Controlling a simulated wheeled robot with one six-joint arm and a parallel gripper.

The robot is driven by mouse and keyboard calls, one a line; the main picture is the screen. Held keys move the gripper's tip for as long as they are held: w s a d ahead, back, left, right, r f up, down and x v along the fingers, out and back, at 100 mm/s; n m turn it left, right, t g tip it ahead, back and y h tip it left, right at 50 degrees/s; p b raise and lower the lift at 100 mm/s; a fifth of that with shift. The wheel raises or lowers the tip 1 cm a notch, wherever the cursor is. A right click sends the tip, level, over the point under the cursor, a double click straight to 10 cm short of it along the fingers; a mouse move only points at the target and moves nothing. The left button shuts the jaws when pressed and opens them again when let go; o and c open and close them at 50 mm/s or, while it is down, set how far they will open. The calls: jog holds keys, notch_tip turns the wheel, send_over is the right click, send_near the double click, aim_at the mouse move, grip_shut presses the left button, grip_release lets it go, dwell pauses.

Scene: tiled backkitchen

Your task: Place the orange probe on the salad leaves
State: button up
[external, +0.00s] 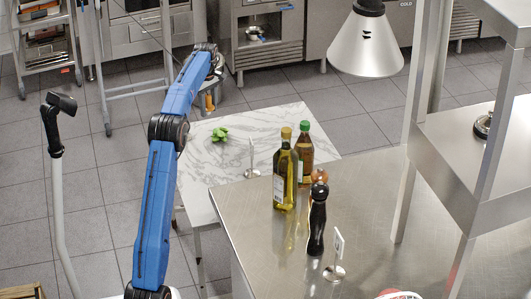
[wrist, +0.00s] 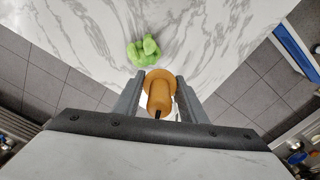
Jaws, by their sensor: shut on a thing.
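My gripper (wrist: 160,97) is shut on the orange probe (wrist: 160,96), which sits between the two grey fingers in the wrist view. In the external view the probe (external: 210,103) hangs below the end of my blue arm, at the far left edge of the marble table. The green salad leaves (external: 219,134) lie on the marble table (external: 300,115) in the external view. In the wrist view the leaves (wrist: 143,50) are just beyond the probe, a little to its left. The probe appears apart from the leaves.
A small sign on a stand (external: 251,160) is right of the leaves. Oil bottles (external: 285,172) and a dark pepper mill (external: 317,220) stand on the steel counter (external: 265,255) in front. A heat lamp (external: 366,45) hangs at upper right.

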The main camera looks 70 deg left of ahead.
send_over(219, 129)
jog(key=shift+d+f, duration=0.15)
jog(key=shift+f, duration=4.3)
jog(key=shift+f, duration=0.1)
jog(key=o, duration=1.1)
jog(key=shift+c, duration=0.2)
notch_tip(219, 129, up, 12)
